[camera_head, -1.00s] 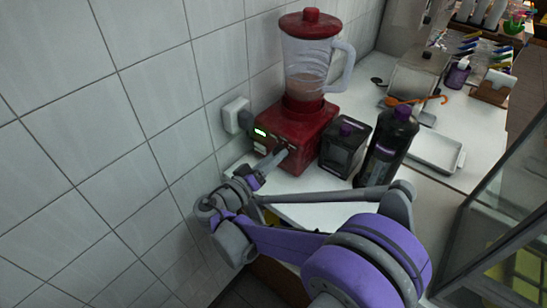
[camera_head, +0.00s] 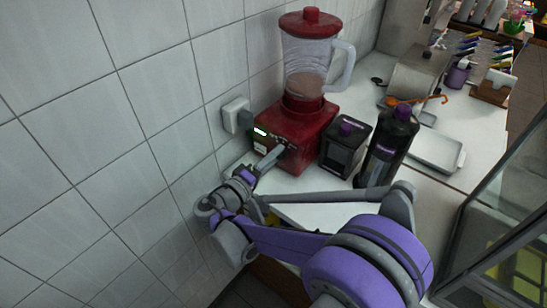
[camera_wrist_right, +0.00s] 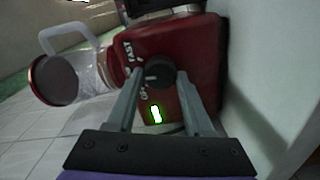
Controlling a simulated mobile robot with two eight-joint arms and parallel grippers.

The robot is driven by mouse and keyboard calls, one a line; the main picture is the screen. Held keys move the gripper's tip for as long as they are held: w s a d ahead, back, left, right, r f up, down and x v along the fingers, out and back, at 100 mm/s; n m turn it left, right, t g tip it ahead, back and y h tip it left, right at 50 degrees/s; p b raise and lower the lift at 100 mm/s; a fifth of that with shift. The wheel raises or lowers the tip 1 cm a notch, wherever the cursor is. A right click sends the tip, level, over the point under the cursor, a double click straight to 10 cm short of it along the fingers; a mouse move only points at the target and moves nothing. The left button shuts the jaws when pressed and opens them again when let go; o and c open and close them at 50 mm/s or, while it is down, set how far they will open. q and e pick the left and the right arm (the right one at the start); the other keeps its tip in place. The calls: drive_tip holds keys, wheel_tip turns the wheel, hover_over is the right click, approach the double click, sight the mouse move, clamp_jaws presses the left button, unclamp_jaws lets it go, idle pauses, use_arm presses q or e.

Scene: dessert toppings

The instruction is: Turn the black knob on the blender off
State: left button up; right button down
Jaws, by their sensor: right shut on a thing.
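The red blender (camera_head: 293,140) stands against the tiled wall, with its clear jug and red lid upright on top. Its front panel shows a lit green display (camera_head: 260,132). My right gripper (camera_head: 277,153) is at the front of the base. In the right wrist view, the black knob (camera_wrist_right: 159,73) lies between the two fingertips of my right gripper (camera_wrist_right: 158,78), which are shut on it. The display (camera_wrist_right: 156,113) glows green in that view. "FAST" is legible beside the knob; other lettering is partly covered by a finger. My left gripper is not in view.
A black box-like container (camera_head: 344,148) and a dark bottle with a purple cap (camera_head: 388,150) stand right of the blender. A white wall plug (camera_head: 236,116) is to its left. Trays and an orange utensil (camera_head: 420,99) lie farther right on the white counter.

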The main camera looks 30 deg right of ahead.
drive_tip(key=n, duration=0.4)
drive_tip(key=shift+n, duration=0.3)
drive_tip(key=n, duration=0.4)
drive_tip(key=shift+n+b, duration=0.3)
drive_tip(key=shift+n, duration=0.1)
drive_tip(key=shift+c, duration=1.4)
unclamp_jaws()
drive_tip(key=shift+a, duration=0.1)
drive_tip(key=v, duration=1)
drive_tip(key=shift+s+a, duration=0.15)
drive_tip(key=shift+a, duration=0.15)
